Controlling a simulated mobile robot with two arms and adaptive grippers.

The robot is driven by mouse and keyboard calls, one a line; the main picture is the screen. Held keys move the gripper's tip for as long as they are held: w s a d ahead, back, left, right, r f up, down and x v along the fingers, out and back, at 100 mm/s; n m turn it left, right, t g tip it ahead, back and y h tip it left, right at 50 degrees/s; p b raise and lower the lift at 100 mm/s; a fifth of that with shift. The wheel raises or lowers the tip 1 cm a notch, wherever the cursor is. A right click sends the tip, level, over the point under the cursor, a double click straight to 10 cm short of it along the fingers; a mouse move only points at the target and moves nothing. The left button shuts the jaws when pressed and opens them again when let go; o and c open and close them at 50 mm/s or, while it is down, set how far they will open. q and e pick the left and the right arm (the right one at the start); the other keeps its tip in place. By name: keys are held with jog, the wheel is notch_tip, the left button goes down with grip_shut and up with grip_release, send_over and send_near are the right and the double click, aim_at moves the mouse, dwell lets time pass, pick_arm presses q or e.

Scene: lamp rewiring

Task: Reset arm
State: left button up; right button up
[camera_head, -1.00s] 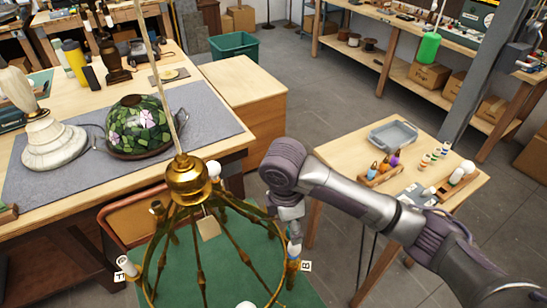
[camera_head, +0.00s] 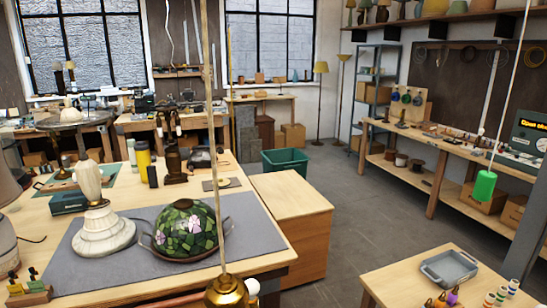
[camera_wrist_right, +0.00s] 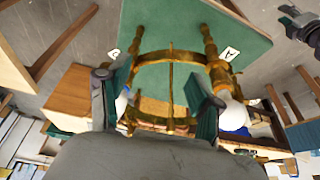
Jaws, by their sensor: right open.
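My right gripper (camera_wrist_right: 155,100) is open in the right wrist view, its two dark fingers apart with nothing held between them. Beyond and between the fingers is the brass chandelier (camera_wrist_right: 170,55), with its ring and arms. A white bulb (camera_wrist_right: 233,113) shows beside the right-hand finger, and a pale bulb (camera_wrist_right: 121,103) is partly hidden by the left-hand finger. A dark jaw-like part, likely my left gripper (camera_wrist_right: 300,25), shows at the upper right; its jaw state is unclear.
A stained-glass lampshade (camera_head: 186,230) and a white lamp base (camera_head: 103,232) stand on the grey mat at left. A small table with a grey tray (camera_head: 449,268) is at lower right. A green pendant (camera_head: 484,186) hangs at right. Grey floor lies between.

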jog(key=s+d+m+h, duration=0.2)
jog(key=s+d+m, duration=0.1)
jog(key=s+d, duration=0.15)
notch_tip(320, 180, down, 38)
jog(key=s+d+g+b, duration=0.1)
jog(key=s+b, duration=0.2)
jog(key=b, duration=0.6)
jog(key=s+d+f+b, duration=0.1)
jog(key=s+f+b, duration=0.1)
jog(key=s+f, duration=0.5)
jog(key=s+d+f+g+b, duration=0.1)
jog(key=s+d+f+b, duration=0.1)
jog(key=s+f, duration=0.6)
notch_tip(320, 180, down, 4)
jog(key=shift+f+b, duration=0.1)
jog(key=shift+b, duration=0.65)
